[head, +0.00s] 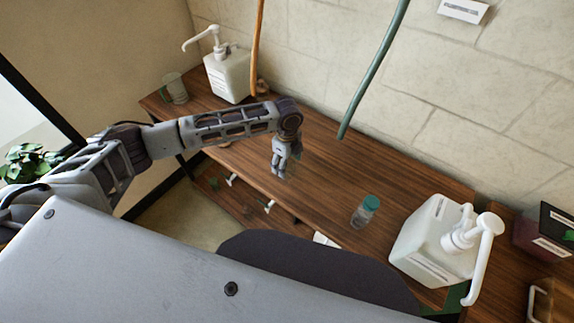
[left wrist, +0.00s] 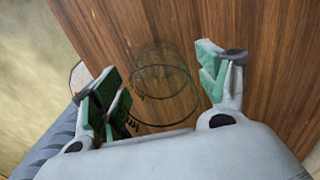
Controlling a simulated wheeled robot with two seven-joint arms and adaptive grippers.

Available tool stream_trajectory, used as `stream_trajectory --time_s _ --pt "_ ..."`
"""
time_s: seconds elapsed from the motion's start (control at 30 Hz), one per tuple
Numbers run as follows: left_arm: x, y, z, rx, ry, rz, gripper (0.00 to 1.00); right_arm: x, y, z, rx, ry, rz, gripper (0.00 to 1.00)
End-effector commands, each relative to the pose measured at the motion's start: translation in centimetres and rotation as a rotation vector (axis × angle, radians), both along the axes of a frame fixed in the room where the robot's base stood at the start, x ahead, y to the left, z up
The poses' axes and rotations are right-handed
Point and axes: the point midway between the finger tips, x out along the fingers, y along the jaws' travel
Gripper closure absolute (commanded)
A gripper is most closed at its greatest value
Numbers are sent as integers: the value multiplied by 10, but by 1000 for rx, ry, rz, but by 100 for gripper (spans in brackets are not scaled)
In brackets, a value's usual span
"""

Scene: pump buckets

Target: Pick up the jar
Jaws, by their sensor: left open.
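A clear, see-through glass jar (left wrist: 163,98) stands on the wooden counter between the two fingers of my left gripper in the left wrist view. Its rim and base show as thin rings, and I see no lid on it. In the head view my left gripper (head: 285,168) points down over the counter, and the glass jar is mostly hidden at its fingertips. The gripper is open, with its green-padded fingers on either side of the jar; contact cannot be told. Another clear jar with a teal lid (head: 366,211) stands farther right. My right gripper is not in view.
A white pump bucket (head: 229,75) and a clear glass (head: 174,88) stand at the counter's far left end. A larger white pump bucket (head: 437,240) stands at right. An orange hose (head: 258,45) and a green hose (head: 372,70) hang above the counter.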

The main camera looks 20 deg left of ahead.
Motion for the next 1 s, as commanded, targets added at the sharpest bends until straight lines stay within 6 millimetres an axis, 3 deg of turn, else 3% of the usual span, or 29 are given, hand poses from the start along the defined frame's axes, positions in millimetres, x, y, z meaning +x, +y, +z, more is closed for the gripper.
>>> stream_trajectory --time_s 0.07,0.5,0.77,1.0 --pt "0 0 0 0 0 0 29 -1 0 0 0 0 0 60" --pt "0 0 1 0 -1 0 84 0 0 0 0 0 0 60" --pt "1 0 2 0 -1 0 84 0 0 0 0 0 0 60" --pt "1 0 16 -1 -4 1 84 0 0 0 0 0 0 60"
